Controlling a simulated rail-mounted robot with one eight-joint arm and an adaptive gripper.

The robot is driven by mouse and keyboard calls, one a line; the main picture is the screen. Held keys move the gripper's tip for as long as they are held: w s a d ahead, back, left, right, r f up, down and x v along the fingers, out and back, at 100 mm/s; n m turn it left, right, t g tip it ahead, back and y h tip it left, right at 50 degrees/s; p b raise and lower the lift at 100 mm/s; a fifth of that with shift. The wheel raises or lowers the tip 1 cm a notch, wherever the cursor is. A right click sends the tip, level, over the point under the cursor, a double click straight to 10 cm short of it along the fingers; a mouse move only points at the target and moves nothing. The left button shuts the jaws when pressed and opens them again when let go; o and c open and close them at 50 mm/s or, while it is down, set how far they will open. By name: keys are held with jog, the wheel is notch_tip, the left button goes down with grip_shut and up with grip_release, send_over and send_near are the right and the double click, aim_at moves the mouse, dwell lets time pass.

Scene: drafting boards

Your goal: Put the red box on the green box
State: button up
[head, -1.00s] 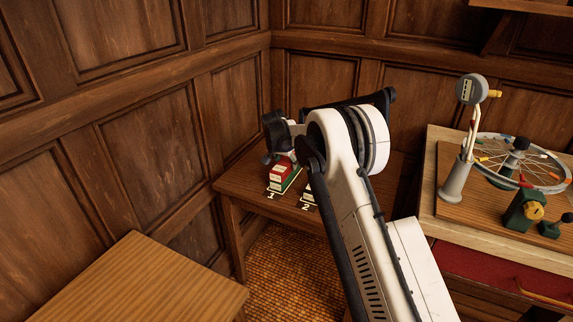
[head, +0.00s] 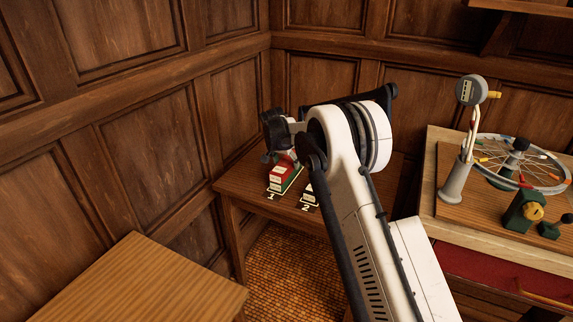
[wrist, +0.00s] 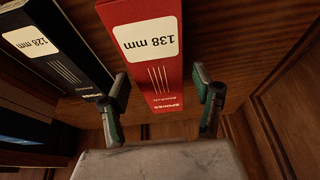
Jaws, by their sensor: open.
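The red box (wrist: 155,50), with a white "138 mm" label, lies between my gripper's two fingertips (wrist: 160,98) in the wrist view. The fingers are open, one on each side of it, with a gap on the right; contact on the left is unclear. In the head view the red box (head: 287,164) shows at the mark "1" on the far table, under my gripper (head: 280,158). No green box shows in the wrist view.
A black box (wrist: 62,42) labelled "128 mm" lies close on the left in the wrist view; it stands at mark "2" in the head view (head: 309,194). Wood-panelled walls meet behind the small table (head: 236,183). A bench with a wheel (head: 520,160) is at right.

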jog(key=v, duration=1.1)
jog(key=s+d+r+n+t, duration=0.1)
jog(key=s+d+r, duration=0.2)
jog(key=s+r, duration=0.4)
jog(key=s+d+r+n+y, duration=0.1)
jog(key=s+d+r, duration=0.3)
jog(key=s, duration=0.5)
jog(key=s+d+r+n+t, duration=0.1)
jog(key=s+d+r, duration=0.2)
jog(key=s+r, duration=0.5)
jog(key=s+d+f+n, duration=0.1)
jog(key=s+f, duration=0.1)
jog(key=s, duration=0.8)
jog(key=s+d+f+n+t, duration=0.1)
jog(key=s+d+f, duration=0.1)
jog(key=s, duration=0.8)
jog(key=s+d+f+n+y, duration=0.1)
jog(key=s+f, duration=0.2)
jog(key=s, duration=0.7)
jog(key=shift+s+d+p, duration=0.2)
jog(key=shift+s+p, duration=0.15)
